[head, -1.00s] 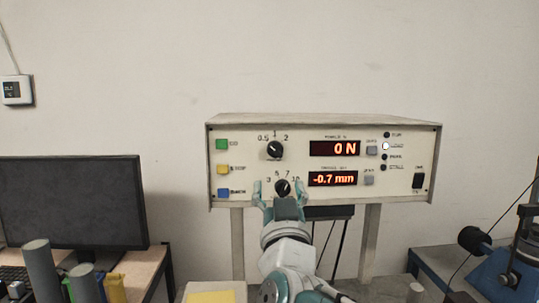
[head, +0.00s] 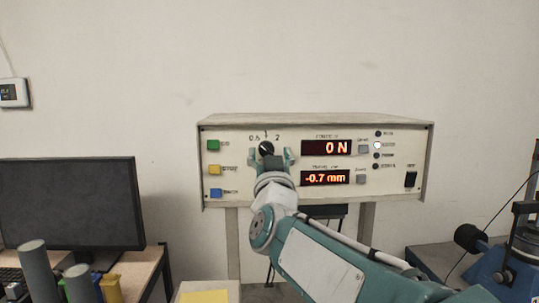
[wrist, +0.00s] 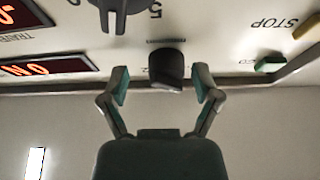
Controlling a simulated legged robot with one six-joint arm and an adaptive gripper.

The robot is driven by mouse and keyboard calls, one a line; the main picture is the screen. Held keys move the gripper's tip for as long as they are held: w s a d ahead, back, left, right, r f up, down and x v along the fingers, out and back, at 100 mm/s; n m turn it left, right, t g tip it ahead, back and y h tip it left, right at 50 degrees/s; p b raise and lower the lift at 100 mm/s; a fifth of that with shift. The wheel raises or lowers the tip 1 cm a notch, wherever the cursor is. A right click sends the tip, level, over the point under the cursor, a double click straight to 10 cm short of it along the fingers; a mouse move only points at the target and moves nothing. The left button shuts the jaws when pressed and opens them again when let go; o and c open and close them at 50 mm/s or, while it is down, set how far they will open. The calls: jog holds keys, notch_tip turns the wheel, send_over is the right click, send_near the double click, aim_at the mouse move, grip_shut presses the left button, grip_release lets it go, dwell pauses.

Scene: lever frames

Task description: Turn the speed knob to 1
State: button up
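The upper dark knob (head: 266,148) is on the left half of the control box's front, under marks reading 0.5, 1 and 2. A pale line on it seems to point up and left, towards 0.5. My gripper (head: 271,156) is in front of this knob, with one finger at each side. In the wrist view, which is upside down, the knob (wrist: 167,66) stands between the fingers with a gap on both sides. My gripper (wrist: 160,82) is open and empty. The lower knob (wrist: 118,14) shows in the wrist view but is hidden behind my arm in the head view.
Green (head: 213,145), yellow (head: 214,169) and blue (head: 215,192) buttons lie left of the knobs. The displays read 0 N (head: 326,147) and -0.7 mm (head: 325,177). A monitor (head: 70,203) stands at left. The wall above the box is clear.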

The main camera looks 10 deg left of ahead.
jog(key=shift+a, duration=0.1)
jog(key=c, duration=0.5)
jog(key=shift+s+a, duration=0.1)
jog(key=shift+a, duration=0.15)
grip_shut()
jog(key=shift+m, duration=0.3)
jog(key=m+h, duration=0.1)
jog(key=m, duration=0.2)
jog(key=m+h, duration=0.2)
jog(key=m, duration=0.1)
jog(key=shift+a, duration=0.1)
jog(key=shift+a+m+g+h, duration=0.1)
jog(key=shift+m+g+h, duration=0.1)
jog(key=shift+m+h, duration=0.85)
jog(key=shift+m+g+h, duration=0.2)
jog(key=shift+m+h, duration=0.15)
jog(key=shift+m, duration=1.6)
jog(key=o, duration=0.7)
grip_release()
